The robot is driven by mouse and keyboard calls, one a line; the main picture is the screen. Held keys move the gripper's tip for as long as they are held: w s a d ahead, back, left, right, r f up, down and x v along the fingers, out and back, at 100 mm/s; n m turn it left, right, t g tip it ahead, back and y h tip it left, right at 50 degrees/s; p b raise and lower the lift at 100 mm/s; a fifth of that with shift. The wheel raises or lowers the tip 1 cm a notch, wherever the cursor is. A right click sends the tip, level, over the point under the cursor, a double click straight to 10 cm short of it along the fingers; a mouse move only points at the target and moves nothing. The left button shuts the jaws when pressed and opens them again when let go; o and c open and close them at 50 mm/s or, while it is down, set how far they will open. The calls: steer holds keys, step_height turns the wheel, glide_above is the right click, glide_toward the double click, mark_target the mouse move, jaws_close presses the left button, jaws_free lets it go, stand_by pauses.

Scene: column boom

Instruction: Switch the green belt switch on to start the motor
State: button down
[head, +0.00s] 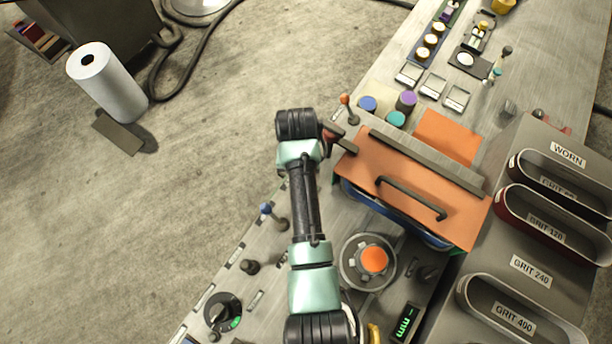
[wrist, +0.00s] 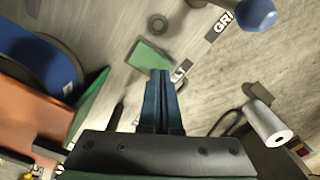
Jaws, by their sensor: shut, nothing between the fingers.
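A flat green piece (wrist: 150,57), which looks like the green belt switch, lies on the grey panel just beyond my fingertips in the wrist view. A label sits beside it, partly covered by my fingers. My gripper (wrist: 161,74) is shut and empty, its fingers side by side and pointing at the green piece. I cannot tell whether they touch it. In the head view my arm covers that spot, and I do not make out the switch or the fingers there. The switch's position, on or off, is not clear.
The orange lid (head: 397,172) over a blue bin is close beside my wrist. A blue-ball lever (head: 266,209) stands on the panel, also in the wrist view (wrist: 256,13). An orange button (head: 374,260) and black dial (head: 222,312) are nearer.

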steer(key=shift+f+b, duration=0.3)
steer(key=shift+f, duration=0.25)
step_height(320, 180, up, 7)
steer(key=p, duration=0.7)
steer(key=shift+r, duration=0.1)
stand_by(0.7)
